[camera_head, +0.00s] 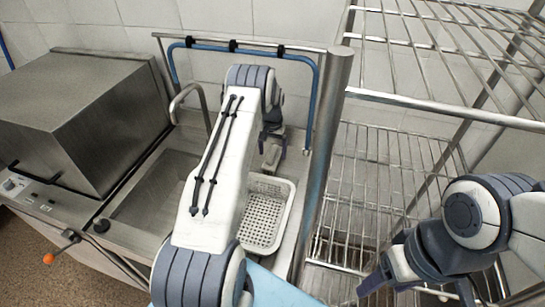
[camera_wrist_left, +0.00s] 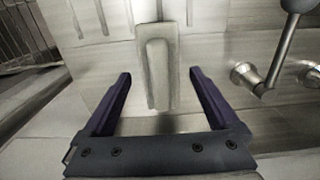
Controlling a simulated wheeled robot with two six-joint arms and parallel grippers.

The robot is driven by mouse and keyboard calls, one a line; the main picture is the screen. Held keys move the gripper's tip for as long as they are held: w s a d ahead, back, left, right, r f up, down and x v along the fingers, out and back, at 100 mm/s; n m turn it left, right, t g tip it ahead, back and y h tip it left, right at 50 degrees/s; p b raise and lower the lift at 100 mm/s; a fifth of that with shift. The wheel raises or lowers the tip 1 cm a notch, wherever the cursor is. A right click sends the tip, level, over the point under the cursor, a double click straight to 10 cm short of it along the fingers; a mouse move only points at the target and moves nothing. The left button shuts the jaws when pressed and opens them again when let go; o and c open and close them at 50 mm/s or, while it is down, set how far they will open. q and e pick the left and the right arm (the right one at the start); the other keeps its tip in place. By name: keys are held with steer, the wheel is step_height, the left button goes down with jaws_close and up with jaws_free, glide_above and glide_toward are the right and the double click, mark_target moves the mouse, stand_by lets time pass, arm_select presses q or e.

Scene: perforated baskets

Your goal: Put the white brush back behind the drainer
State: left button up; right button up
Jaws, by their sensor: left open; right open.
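The drainer is a white perforated basket (camera_head: 284,222) on the steel counter right of the sink, partly hidden by my left arm. A pale brush-like piece (camera_head: 271,156) is just behind it, below my left gripper (camera_head: 273,141). In the left wrist view the pale piece (camera_wrist_left: 158,75) lies between the two open fingers, with visible gaps on both sides and no contact seen. Its lower end reaches toward the gripper body. My right gripper (camera_head: 418,288) is open and empty, low at the right by the wire rack.
A steel wire rack (camera_head: 385,165) with an upright post (camera_head: 325,150) stands right of the counter. A blue hose (camera_head: 222,45) runs on a rail at the back wall. A faucet (camera_head: 190,92) and a sink are at the left, beside a large steel machine (camera_head: 95,110).

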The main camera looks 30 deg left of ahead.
mark_target(273, 153)
arm_select(q)
step_height(273, 153, up, 10)
steer(key=b, duration=0.2)
steer(key=shift+f, duration=0.25)
arm_select(e)
step_height(273, 153, down, 3)
steer(key=shift+r, duration=0.2)
